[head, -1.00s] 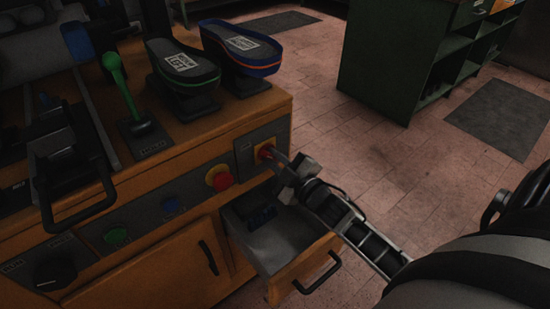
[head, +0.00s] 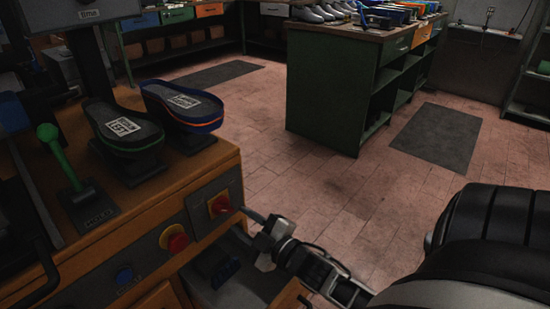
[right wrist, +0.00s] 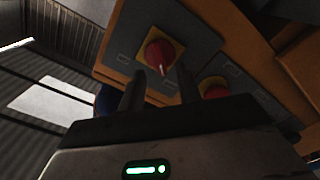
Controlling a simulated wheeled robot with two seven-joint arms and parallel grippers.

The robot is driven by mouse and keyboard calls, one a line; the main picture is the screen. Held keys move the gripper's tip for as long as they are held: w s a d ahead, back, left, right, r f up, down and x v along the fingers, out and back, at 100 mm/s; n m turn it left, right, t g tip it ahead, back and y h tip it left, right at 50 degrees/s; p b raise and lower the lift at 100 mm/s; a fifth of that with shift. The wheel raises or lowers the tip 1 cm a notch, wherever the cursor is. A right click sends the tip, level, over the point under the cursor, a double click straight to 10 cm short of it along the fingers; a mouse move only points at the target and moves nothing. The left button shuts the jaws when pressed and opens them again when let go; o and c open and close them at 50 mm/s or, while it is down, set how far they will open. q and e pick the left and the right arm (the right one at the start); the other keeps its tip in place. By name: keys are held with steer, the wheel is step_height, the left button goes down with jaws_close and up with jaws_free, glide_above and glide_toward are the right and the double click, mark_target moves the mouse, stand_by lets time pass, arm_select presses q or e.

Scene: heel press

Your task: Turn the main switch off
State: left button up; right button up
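The main switch is a red rotary knob on a yellow plate (head: 219,204), set in a grey panel at the right end of the orange press cabinet's front. In the right wrist view the knob (right wrist: 160,52) faces me, with a pale mark at its lower edge. My right gripper (head: 250,214) is just right of the knob, with a small gap. In the right wrist view its two fingers (right wrist: 158,88) are apart and empty, with the knob beyond their tips. The switch labels are too small to read. My left gripper is not in view.
A red push button (head: 174,239) sits left of the switch, and a blue button (head: 124,276) further left. A green-handled lever (head: 60,155) and two shoe soles stand on top.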

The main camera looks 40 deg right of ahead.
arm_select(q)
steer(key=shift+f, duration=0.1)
arm_select(e)
steer(key=s, duration=1)
steer(key=shift+s+d, duration=0.35)
steer(key=shift+d, duration=0.05)
